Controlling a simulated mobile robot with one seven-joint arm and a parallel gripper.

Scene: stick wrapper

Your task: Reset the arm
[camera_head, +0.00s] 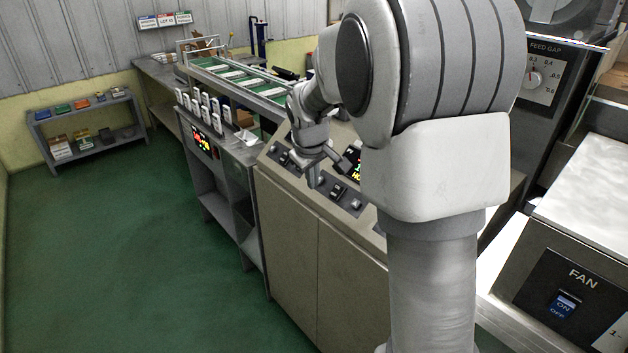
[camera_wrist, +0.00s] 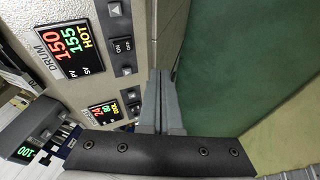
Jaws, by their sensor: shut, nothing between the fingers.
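My arm is in the middle of the head view, reaching out over a beige control console (camera_head: 310,225). My gripper (camera_head: 318,180) is just above the console's sloped panel, close to its switches. In the wrist view my gripper (camera_wrist: 160,85) shows its grey fingers together, with nothing between them. Beside them is the panel with a DRUM display (camera_wrist: 70,48) reading 150 and 155 HOT, an ON/OFF switch (camera_wrist: 122,46) and arrow buttons. I cannot tell whether the fingers touch the panel.
A FAN switch box (camera_head: 565,300) and a FEED GAP dial (camera_head: 534,79) are at the right. A conveyor with green trays (camera_head: 240,78) runs behind the console. A low shelf (camera_head: 85,130) stands at the far left. The green floor (camera_head: 130,240) at left is clear.

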